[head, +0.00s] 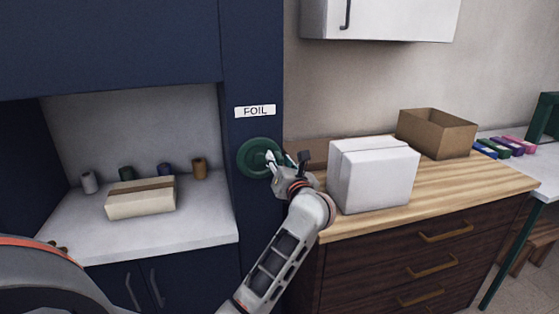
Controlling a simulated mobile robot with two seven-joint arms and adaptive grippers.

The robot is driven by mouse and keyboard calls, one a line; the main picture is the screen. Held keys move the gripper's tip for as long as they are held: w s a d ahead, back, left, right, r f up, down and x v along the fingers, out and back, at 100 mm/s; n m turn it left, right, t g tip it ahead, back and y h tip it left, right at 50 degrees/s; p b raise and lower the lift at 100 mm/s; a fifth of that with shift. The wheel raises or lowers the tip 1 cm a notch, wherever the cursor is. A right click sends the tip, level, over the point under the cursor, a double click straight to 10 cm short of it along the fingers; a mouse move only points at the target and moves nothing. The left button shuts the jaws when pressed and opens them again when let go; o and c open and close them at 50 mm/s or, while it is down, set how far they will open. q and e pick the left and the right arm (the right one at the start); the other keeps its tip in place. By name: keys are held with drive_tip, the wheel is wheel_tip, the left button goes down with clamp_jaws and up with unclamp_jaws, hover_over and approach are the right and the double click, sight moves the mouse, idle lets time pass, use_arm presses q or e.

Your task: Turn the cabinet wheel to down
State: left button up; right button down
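The cabinet wheel (254,151) is a round dark green disc on the dark blue cabinet post, below a white label reading FOIL (255,111). My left gripper (284,159) is at the wheel's right side, its fingers spread apart. One finger overlaps the wheel's right part in the picture; I cannot tell whether it touches. The gripper hides part of the wheel's right edge, and no clear pointer shows on the wheel. My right gripper is not in view.
A white box (372,175) stands close right of my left gripper on a wooden counter (455,185). An open cardboard box (436,133) is behind it. Left of the post, an alcove shelf (190,222) holds a beige box (141,198) and several spools. A wall cupboard (400,18) hangs above.

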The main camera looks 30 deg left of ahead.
use_arm(q)
drive_tip(key=shift+w+a, duration=0.25)
clamp_jaws()
